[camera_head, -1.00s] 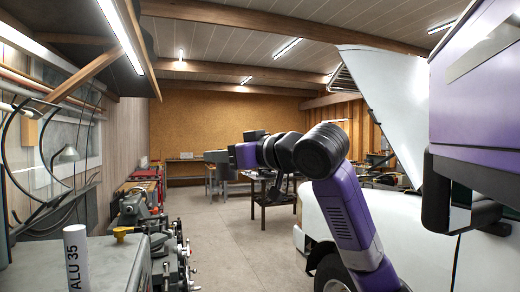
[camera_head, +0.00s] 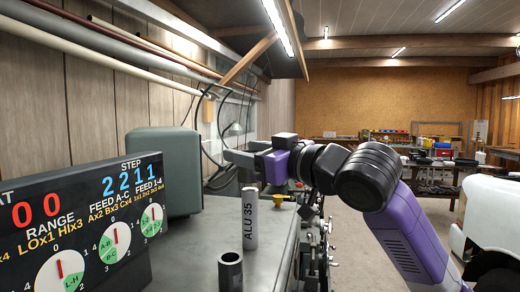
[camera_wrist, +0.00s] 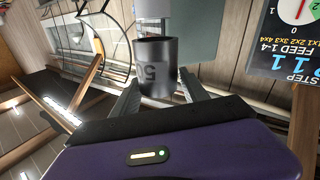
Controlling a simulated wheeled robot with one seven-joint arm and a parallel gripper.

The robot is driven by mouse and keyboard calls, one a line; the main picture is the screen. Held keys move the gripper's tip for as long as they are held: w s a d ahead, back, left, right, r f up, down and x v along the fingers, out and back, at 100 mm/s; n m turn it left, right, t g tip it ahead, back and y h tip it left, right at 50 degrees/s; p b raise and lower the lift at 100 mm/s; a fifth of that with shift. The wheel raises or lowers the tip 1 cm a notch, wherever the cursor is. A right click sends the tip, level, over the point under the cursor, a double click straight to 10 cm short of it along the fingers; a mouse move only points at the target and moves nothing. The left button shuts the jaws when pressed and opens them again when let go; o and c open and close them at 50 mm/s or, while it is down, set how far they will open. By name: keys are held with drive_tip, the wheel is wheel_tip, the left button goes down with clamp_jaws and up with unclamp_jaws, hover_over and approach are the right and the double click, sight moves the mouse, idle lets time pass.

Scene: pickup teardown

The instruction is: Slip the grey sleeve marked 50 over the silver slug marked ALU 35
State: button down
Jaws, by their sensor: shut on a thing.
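The silver slug marked ALU 35 (camera_head: 250,220) stands upright on the grey bench top. In the wrist view, the dark grey sleeve marked 50 (camera_wrist: 158,72) sits between the two fingers of my gripper (camera_wrist: 158,88), which is shut on it. Its open end faces the top of that picture. In the head view my gripper (camera_head: 237,157) points left, above and behind the slug. A pale shape behind the sleeve in the wrist view cannot be told for certain.
Another dark hollow tube (camera_head: 230,272) stands in front of the slug; no mark shows on it. A control panel with dials (camera_head: 75,235) is at left. A grey-green box (camera_head: 165,170) stands behind on the bench. A white vehicle (camera_head: 490,215) is at right.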

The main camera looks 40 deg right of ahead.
sight(255, 223)
drive_tip(key=shift+f+b, duration=5.65)
drive_tip(key=shift+f, duration=1.55)
drive_tip(key=shift+c, duration=2.4)
unclamp_jaws()
drive_tip(key=shift+f, duration=0.1)
drive_tip(key=shift+s, duration=0.1)
drive_tip(key=s, duration=0.4)
drive_tip(key=s+b, duration=0.1)
drive_tip(key=s, duration=0.2)
drive_tip(key=shift+s+d+f, duration=0.1)
drive_tip(key=shift+s+d, duration=0.1)
drive_tip(key=shift+s, duration=0.15)
drive_tip(key=shift+d, duration=0.1)
